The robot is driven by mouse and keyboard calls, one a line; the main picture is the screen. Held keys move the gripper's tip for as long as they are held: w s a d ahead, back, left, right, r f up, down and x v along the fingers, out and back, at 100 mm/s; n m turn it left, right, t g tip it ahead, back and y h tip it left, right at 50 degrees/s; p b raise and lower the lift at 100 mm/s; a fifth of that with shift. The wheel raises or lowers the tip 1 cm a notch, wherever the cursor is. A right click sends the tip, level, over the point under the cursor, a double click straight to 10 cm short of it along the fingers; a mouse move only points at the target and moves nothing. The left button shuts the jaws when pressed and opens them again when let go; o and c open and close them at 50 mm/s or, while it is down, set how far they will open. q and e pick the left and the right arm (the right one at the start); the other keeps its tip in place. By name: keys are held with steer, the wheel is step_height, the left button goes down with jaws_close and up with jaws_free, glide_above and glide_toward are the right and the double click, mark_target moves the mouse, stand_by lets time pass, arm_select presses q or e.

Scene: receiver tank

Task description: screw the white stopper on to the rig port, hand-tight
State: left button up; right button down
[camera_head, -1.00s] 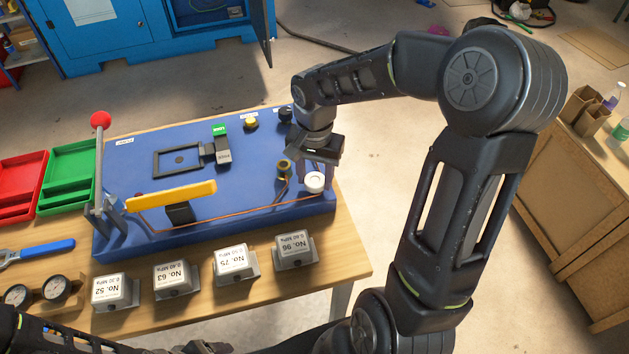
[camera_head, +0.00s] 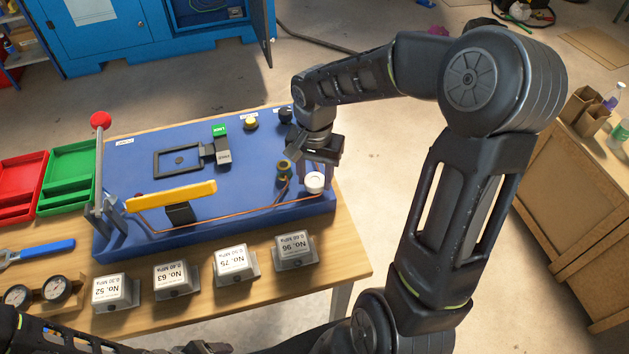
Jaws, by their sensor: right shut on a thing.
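The white stopper (camera_head: 314,183) is a small round cap at the right front of the blue rig (camera_head: 250,212). My right gripper (camera_head: 315,178) points down over it from behind, shut on it with a finger on either side. What lies under the stopper is hidden, so I cannot tell whether it sits on a port or how far it is threaded.
A yellow-handled lever (camera_head: 172,196) and a red-knobbed post (camera_head: 100,121) stand on the rig's left. Several labelled blocks (camera_head: 232,258) line the wooden table's front. Green (camera_head: 68,178) and red (camera_head: 20,185) trays lie at the left. A thin copper-coloured line runs near the stopper.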

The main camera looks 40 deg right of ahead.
mark_target(315, 179)
step_height(315, 179, up, 6)
steer(key=p, duration=0.4)
arm_select(q)
step_height(315, 179, up, 4)
steer(key=shift+r, duration=0.1)
